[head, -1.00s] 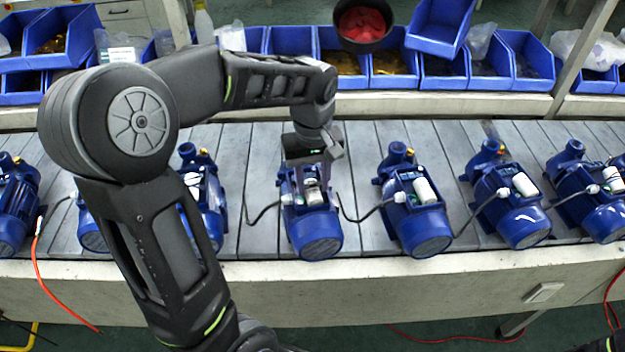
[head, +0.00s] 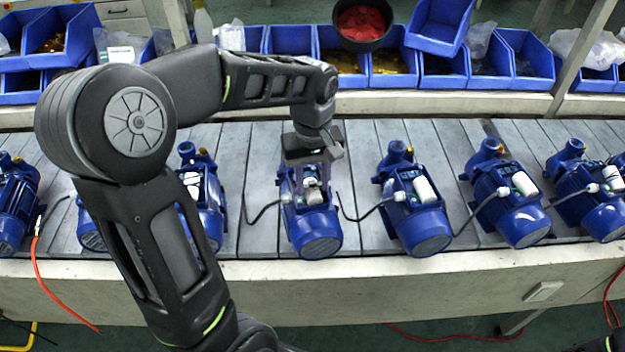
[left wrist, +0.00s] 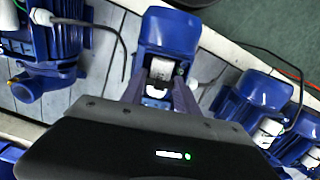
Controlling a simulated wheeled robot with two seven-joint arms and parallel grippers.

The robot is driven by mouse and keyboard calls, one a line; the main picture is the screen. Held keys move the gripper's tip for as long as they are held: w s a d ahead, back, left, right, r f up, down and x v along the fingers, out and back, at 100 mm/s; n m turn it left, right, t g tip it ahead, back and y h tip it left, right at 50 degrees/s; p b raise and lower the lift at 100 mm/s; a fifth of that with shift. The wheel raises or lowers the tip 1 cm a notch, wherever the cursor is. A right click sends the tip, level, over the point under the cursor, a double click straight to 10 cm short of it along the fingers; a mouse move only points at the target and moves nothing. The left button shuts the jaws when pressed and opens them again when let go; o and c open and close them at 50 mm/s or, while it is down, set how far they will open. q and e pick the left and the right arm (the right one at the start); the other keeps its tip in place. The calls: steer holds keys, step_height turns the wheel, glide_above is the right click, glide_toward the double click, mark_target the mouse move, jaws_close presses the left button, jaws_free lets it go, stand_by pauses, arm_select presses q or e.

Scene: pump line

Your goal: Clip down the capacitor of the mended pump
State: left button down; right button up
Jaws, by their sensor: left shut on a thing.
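My left gripper (head: 314,172) reaches down over the blue pump (head: 313,228) in the middle of the line. Its fingers are shut on the white capacitor (head: 314,195) on top of that pump. In the left wrist view the capacitor (left wrist: 162,70) shows between the two fingertips (left wrist: 160,88), over the blue pump body (left wrist: 169,32). Whether the capacitor is seated in its clip is hidden by the fingers. A dark cable (head: 262,212) comes out on the pump's left side. Only a small dark part of my right arm shows at the bottom right of the head view; its gripper is not visible.
Several similar blue pumps stand along the grey slatted line, including one close on the right (head: 418,228) with a white capacitor (head: 425,189). Blue bins (head: 442,70) and a black bowl with red contents (head: 362,24) stand on the shelf behind. An orange cable (head: 62,296) hangs at the front left.

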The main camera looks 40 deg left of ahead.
arm_select(q)
steer(key=shift+f, duration=0.3)
steer(key=c, duration=0.8)
jaws_free()
steer(key=shift+c, duration=0.2)
steer(key=shift+r+p, duration=2.15)
steer(key=shift+r, duration=0.9)
